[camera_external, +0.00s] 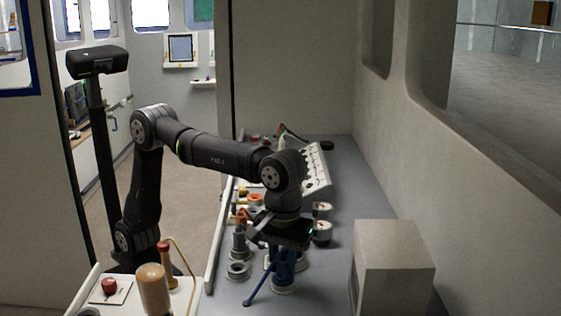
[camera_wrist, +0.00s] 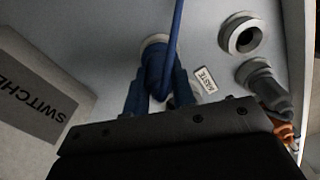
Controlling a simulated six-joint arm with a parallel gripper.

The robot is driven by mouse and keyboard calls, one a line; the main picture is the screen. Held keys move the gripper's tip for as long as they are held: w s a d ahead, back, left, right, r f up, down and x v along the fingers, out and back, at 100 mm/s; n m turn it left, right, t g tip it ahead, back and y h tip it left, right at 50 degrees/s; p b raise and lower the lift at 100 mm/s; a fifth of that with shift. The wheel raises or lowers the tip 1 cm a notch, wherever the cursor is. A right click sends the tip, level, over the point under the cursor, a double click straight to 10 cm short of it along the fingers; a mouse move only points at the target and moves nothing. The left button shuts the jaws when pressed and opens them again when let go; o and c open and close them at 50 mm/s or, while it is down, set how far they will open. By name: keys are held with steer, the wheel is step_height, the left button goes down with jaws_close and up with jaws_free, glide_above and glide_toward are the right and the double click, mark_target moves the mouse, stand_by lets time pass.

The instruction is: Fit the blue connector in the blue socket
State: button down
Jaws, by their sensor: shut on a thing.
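My gripper (camera_external: 284,250) points down over the grey counter and is shut on the blue connector (camera_external: 285,268). A thin blue hose or rod (camera_external: 262,286) slants from the connector down to the left. In the wrist view the blue connector (camera_wrist: 158,62) is between the fingers, with its blue length (camera_wrist: 175,25) running to the top edge. A pale round collar (camera_external: 283,287) is directly under the connector; it also shows behind it in the wrist view (camera_wrist: 152,41). I cannot make out a separate blue socket, nor whether the connector is seated in the collar.
A label reading "WASTE" (camera_wrist: 205,80) is beside the connector. Grey ring fittings (camera_wrist: 243,36) are nearby, with a stepped grey fitting (camera_external: 239,246) to the left. A large box (camera_external: 393,265) stands on the right, marked "SWITCH..." in the wrist view (camera_wrist: 40,95). White-sided gauges (camera_external: 322,232) stand behind my gripper.

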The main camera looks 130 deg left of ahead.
stand_by(0.3)
steer(key=c, duration=1.1)
jaws_free()
steer(key=shift+c, duration=0.2)
step_height(320, 180, up, 12)
steer(key=shift+f, duration=0.1)
step_height(320, 180, down, 12)
steer(key=shift+r, duration=0.45)
